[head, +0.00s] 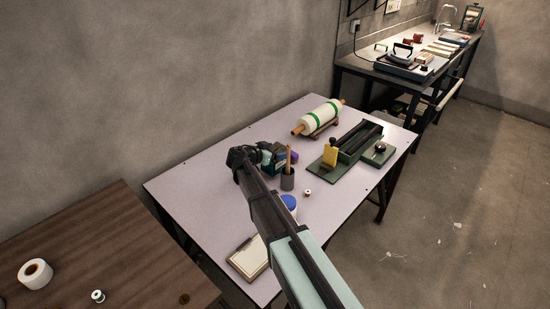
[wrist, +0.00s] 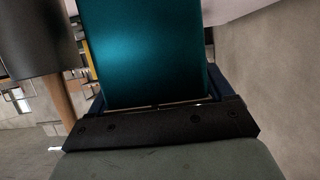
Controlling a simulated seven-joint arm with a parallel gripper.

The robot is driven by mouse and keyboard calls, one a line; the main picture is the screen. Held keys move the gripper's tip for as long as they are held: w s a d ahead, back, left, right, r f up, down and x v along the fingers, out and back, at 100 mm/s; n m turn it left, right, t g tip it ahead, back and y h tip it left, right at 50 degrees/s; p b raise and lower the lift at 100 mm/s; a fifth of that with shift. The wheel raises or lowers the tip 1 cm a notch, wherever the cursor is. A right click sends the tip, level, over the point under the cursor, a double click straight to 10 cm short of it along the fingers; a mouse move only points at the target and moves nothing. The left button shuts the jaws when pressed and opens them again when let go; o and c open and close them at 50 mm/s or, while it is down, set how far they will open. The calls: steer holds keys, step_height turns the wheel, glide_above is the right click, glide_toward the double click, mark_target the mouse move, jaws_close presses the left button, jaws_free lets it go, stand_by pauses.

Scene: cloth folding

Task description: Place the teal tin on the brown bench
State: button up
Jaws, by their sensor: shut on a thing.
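The teal tin (wrist: 142,50) fills the upper middle of the wrist view, close against my gripper. My gripper (wrist: 155,105) is shut on the tin, with dark fingers at its sides. I cannot tell whether the tin touches the table. The brown bench (head: 100,255) is at the lower left, apart from my gripper.
A white tape roll (head: 35,273) and a spool (head: 98,296) sit on the bench.

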steer(key=shift+f, duration=1.35)
steer(key=shift+f, duration=0.1)
steer(key=o, duration=1.2)
steer(key=shift+c, duration=0.2)
steer(key=v, duration=1.2)
